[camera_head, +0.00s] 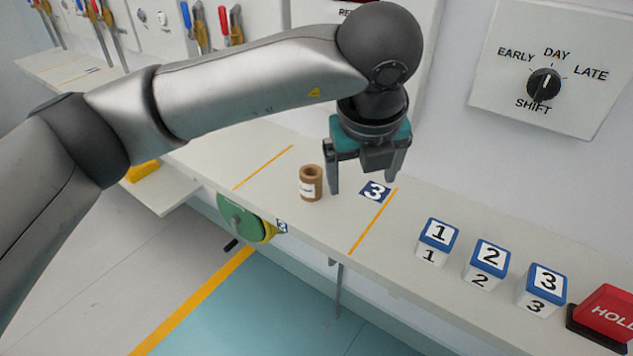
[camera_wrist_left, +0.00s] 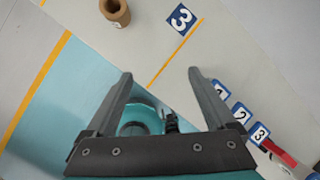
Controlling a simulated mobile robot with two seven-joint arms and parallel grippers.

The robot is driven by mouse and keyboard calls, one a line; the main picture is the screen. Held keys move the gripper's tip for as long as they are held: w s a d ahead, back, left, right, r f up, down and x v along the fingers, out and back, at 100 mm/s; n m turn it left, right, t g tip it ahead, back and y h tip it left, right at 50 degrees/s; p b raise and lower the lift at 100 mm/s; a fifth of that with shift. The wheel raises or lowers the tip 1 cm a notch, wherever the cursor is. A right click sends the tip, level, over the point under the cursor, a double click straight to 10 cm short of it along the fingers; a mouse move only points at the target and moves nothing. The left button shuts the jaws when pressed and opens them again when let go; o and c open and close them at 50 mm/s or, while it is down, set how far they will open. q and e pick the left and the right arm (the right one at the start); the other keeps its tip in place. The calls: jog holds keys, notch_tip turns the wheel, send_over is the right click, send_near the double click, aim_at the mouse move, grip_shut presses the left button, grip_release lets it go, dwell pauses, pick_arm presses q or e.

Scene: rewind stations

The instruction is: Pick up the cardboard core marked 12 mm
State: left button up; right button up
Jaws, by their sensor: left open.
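A brown cardboard core (camera_head: 310,184) with a white label stands upright on the pale shelf (camera_head: 270,183), left of the square marked 3 (camera_head: 375,191). The writing on its label is too small to read. The core also shows at the top of the left wrist view (camera_wrist_left: 116,12), cut by the frame edge. My left gripper (camera_head: 364,184) is open and empty, to the right of the core in the head view, with its fingers pointing down. Its two fingers also show spread in the left wrist view (camera_wrist_left: 160,75), with nothing between them. My right gripper is not in view.
Blocks numbered 1 (camera_head: 438,239), 2 (camera_head: 487,263) and 3 (camera_head: 542,289) stand on the shelf to the right. A red HOLD block (camera_head: 603,315) is beyond them. A green disc (camera_head: 240,217) is on the shelf's front. Hand tools hang on the wall at upper left.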

pick_arm(q)
jog(key=w+a+r+n+t+y, duration=0.2)
jog(key=w+a+r+y, duration=0.1)
jog(key=w+a, duration=0.15)
jog(key=b, duration=0.2)
send_near(312, 176)
jog(key=a+f, duration=0.2)
jog(key=shift+w+d+f, duration=0.1)
jog(key=shift+w+f, duration=0.3)
jog(key=shift+w, duration=0.35)
jog(key=x, duration=0.1)
jog(key=b+x, duration=0.1)
jog(key=x, duration=0.2)
jog(key=shift+s+d+f+b, duration=0.15)
jog(key=shift+d+f+b, duration=0.15)
jog(key=shift+d+b, duration=0.05)
jog(key=shift+w+f, duration=0.25)
jog(key=shift+f, duration=0.1)
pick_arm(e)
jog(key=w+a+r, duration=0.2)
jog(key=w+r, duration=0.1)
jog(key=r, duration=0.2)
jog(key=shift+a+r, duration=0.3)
pick_arm(q)
jog(key=shift+c, duration=0.3)
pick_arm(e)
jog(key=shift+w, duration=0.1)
pick_arm(q)
grip_shut()
